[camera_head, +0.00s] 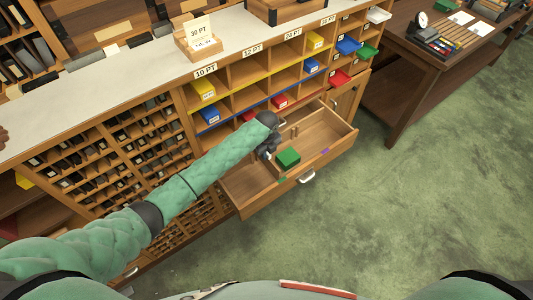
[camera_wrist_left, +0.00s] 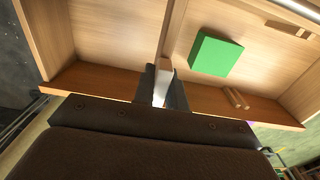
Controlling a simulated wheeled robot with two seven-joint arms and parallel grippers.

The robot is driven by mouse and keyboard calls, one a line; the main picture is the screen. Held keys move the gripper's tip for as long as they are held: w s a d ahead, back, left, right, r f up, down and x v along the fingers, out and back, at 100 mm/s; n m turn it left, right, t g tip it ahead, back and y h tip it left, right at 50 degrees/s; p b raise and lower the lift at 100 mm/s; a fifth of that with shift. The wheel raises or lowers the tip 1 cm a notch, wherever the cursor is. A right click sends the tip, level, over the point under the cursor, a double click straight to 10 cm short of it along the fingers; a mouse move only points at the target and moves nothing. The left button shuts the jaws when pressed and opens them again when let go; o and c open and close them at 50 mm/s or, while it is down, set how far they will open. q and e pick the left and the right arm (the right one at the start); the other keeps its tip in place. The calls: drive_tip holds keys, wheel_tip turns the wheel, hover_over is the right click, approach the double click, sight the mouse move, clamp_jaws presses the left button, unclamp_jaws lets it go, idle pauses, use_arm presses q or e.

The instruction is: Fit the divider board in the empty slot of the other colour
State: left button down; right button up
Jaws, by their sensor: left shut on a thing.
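The open drawer (camera_head: 235,197) sticks out from the cabinet, with a green block (camera_head: 288,158) on its floor; the block also shows in the left wrist view (camera_wrist_left: 214,54). My left gripper (camera_head: 268,152) is over the drawer's inside, left of the block. In the left wrist view its fingers (camera_wrist_left: 163,88) are shut on the divider board (camera_wrist_left: 174,30), a thin wooden edge. I cannot tell whether the board sits in a slot. A purple mark (camera_head: 325,150) and a green mark (camera_head: 282,180) are on the front rim. My right gripper is out of view.
Above the drawer are cubbies with yellow, blue, red and green bins (camera_head: 314,40). A counter (camera_head: 120,85) with a card holder (camera_head: 200,40) runs above. A wooden desk (camera_head: 420,75) stands at right. The green floor in front of the drawer is clear.

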sight(266, 166)
use_arm(q)
drive_tip(key=shift+r, duration=0.1)
idle(0.7)
drive_tip(key=shift+p, duration=0.4)
idle(0.4)
drive_tip(key=shift+f+b, duration=1.2)
drive_tip(key=shift+f, duration=1.35)
idle(0.5)
drive_tip(key=shift+f, duration=0.35)
